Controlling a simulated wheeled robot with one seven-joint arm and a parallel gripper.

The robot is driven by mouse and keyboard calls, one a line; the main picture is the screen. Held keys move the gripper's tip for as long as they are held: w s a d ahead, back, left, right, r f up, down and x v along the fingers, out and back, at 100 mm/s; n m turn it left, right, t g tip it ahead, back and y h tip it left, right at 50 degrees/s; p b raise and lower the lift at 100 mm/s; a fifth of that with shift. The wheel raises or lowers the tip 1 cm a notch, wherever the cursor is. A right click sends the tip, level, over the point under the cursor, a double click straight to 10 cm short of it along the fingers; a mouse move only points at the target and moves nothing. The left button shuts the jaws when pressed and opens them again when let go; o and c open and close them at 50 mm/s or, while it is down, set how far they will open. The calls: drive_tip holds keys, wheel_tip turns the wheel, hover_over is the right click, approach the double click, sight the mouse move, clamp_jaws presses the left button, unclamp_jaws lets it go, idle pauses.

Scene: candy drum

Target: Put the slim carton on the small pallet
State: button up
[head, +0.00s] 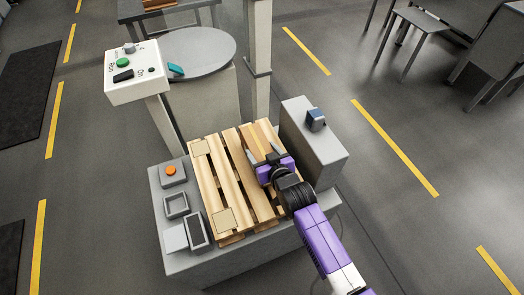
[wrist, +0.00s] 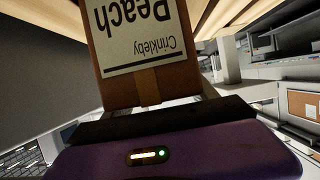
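The small pallet (head: 204,180) is made of pale wooden slats and lies on a grey stand. The slim carton (head: 257,140) is brown with a tape strip and is at the pallet's far right part. In the wrist view the carton (wrist: 150,92) fills the upper middle, its white label reading "Crinkleby Peach" upside down. My gripper (head: 267,153) comes in from the front right, its fingers on either side of the carton, and looks shut on it. Whether the carton's underside touches the slats is hidden.
A grey box (head: 313,145) with a small dark blue item (head: 316,119) stands right of the pallet. Left are an orange button (head: 171,170) and small grey trays (head: 176,206). A post (head: 258,60), control panel (head: 133,73) and round drum (head: 196,52) stand behind.

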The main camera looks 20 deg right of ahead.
drive_tip(key=o, duration=0.4)
drive_tip(key=shift+c, duration=0.2)
drive_tip(key=shift+r, duration=0.1)
drive_tip(key=shift+s+r, duration=0.1)
drive_tip(key=shift+s, duration=0.05)
drive_tip(key=p+v, duration=0.1)
drive_tip(key=v, duration=1)
drive_tip(key=shift+s+r, duration=0.2)
drive_tip(key=shift+s, duration=0.1)
drive_tip(key=s+r, duration=0.3)
drive_tip(key=s, duration=1.6)
drive_tip(key=s+r+t, duration=0.1)
drive_tip(key=s+r, duration=1)
drive_tip(key=s, duration=0.2)
drive_tip(key=shift+s+r, duration=0.3)
drive_tip(key=shift+r, duration=0.05)
